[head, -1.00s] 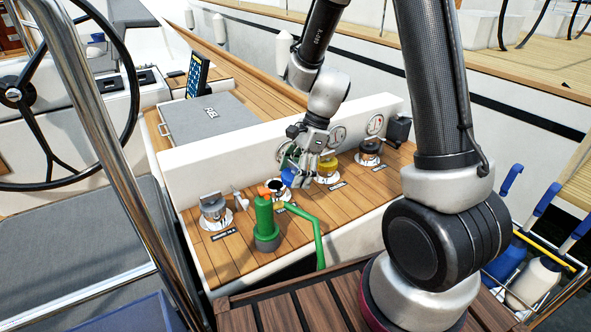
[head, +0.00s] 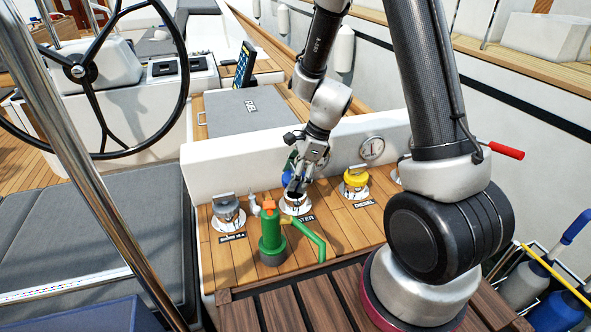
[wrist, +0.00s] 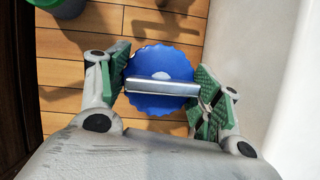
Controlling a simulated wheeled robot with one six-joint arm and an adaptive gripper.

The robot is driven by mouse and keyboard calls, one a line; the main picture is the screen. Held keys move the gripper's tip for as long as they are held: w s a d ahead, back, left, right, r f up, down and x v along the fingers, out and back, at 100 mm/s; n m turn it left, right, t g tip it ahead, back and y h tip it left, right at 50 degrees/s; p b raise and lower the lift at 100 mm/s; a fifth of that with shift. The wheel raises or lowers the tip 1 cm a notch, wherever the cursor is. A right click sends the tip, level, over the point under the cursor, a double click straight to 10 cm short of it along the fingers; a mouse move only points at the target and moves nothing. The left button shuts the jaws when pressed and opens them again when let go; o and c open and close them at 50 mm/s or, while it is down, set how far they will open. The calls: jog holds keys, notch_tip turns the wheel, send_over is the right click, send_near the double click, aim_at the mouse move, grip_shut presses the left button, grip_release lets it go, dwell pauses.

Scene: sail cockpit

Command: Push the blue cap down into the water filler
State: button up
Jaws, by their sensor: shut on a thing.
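The blue cap (wrist: 160,107), round with a scalloped rim and a metal bar across its top, lies between the green pads of my gripper (wrist: 162,87) in the wrist view. The gripper is shut on it, one finger on each side. In the head view my gripper (head: 297,186) points down directly over the water filler (head: 296,208), a shiny round fitting in the wooden deck beside its label. The cap's underside and the filler's mouth are hidden, so I cannot tell whether they touch or how deep the cap sits.
A green hand pump (head: 271,238) with an orange top and a bent spout stands just in front of the filler. A grey-capped filler (head: 227,210) is to the left, a yellow-capped diesel filler (head: 356,180) to the right. A white upright wall (head: 230,166) runs behind.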

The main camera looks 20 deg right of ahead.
jog(key=shift+f, duration=1.5)
jog(key=shift+f, duration=0.55)
jog(key=o, duration=0.9)
jog(key=shift+c, duration=0.2)
jog(key=shift+r, duration=0.1)
jog(key=v, duration=1)
jog(key=shift+r, duration=0.35)
jog(key=shift+d, duration=0.15)
